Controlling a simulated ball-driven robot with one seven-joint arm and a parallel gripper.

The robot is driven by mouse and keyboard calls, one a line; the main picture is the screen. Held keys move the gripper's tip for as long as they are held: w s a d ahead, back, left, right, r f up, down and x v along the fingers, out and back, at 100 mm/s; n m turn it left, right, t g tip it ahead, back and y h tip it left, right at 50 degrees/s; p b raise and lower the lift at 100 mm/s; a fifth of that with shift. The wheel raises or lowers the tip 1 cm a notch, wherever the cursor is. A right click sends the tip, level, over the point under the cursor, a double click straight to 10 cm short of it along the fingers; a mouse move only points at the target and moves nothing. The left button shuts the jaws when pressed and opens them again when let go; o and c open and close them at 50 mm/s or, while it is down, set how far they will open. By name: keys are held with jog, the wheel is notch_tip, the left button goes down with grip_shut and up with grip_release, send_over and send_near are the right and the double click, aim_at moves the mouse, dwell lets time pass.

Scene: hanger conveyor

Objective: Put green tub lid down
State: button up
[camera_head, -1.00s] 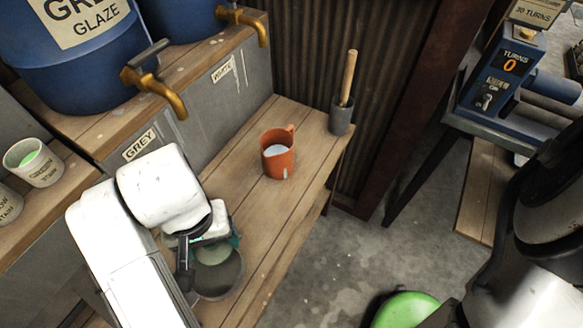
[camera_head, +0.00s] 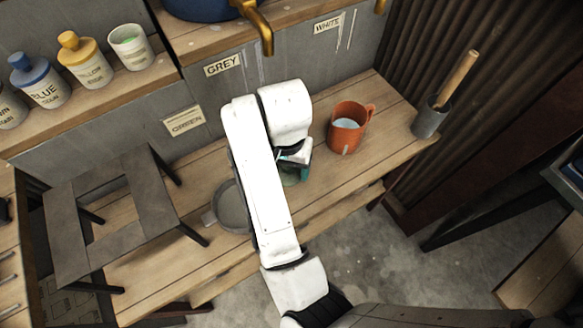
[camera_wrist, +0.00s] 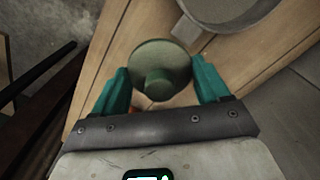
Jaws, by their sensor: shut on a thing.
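The green tub lid (camera_wrist: 160,56) is a round dull-green disc with a knob, between the teal fingers of my gripper (camera_wrist: 160,74) in the wrist view. My gripper is shut on it; the exact finger contact is unclear. In the head view my gripper (camera_head: 302,160) is over the wooden bench (camera_head: 335,190), mostly behind my white arm, and only a bit of the lid (camera_head: 290,178) shows. The gap between lid and bench is hard to judge. A grey round pan (camera_head: 230,208) is left of the gripper, partly hidden by my arm; it also shows in the wrist view (camera_wrist: 225,22).
An orange mug (camera_head: 347,130) stands right of my gripper, with a grey pot (camera_head: 430,120) holding a wooden handle farther right. A dark metal stand (camera_head: 110,215) is at left. Bottles (camera_head: 85,62) line the shelf. Bare bench lies between lid and mug.

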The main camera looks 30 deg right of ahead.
jog(key=f, duration=0.1)
jog(key=w+d+f, duration=0.2)
jog(key=shift+w+f+p, duration=0.1)
jog(key=shift+f+p, duration=0.2)
jog(key=shift+f, duration=0.05)
jog(key=shift+w+d+f, duration=0.15)
jog(key=shift+f, duration=1.6)
jog(key=shift+f, duration=0.1)
jog(key=o, duration=1)
notch_tip(320, 180, up, 12)
jog(key=shift+r+p, duration=0.15)
jog(key=shift+p, duration=0.55)
